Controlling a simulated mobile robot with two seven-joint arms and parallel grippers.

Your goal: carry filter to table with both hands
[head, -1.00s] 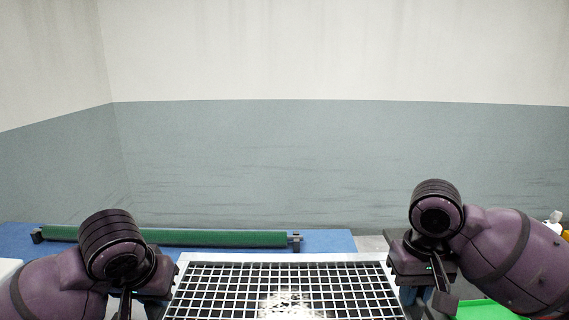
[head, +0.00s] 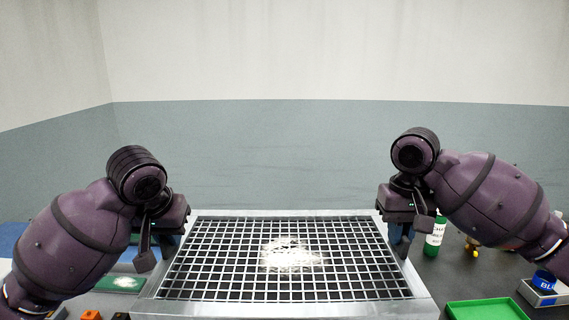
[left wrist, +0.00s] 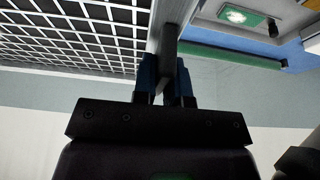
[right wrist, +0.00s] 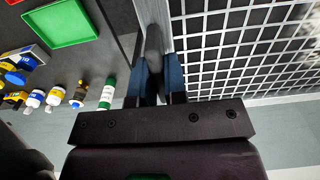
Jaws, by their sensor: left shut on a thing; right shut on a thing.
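The filter (head: 340,272) is a wide framed panel with a white grid over a dark face, and a patch of white fluff lies on its middle. It spans the space between my two grippers in the head view. My left gripper (head: 165,235) is shut on its left side; the left wrist view shows the blue fingers (left wrist: 165,80) closed on a dark grip at the frame. My right gripper (head: 405,235) is shut on the right side, and the right wrist view shows the blue fingers (right wrist: 156,80) likewise. The fingertips are partly hidden in the head view.
A dark table surface (head: 470,275) shows at right, with a green tray (head: 485,310), a green-and-white bottle (head: 435,238) and a blue-labelled item (head: 544,282). At left lie a green piece with white fluff (head: 120,284) and small orange items (head: 92,315). A wall stands behind.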

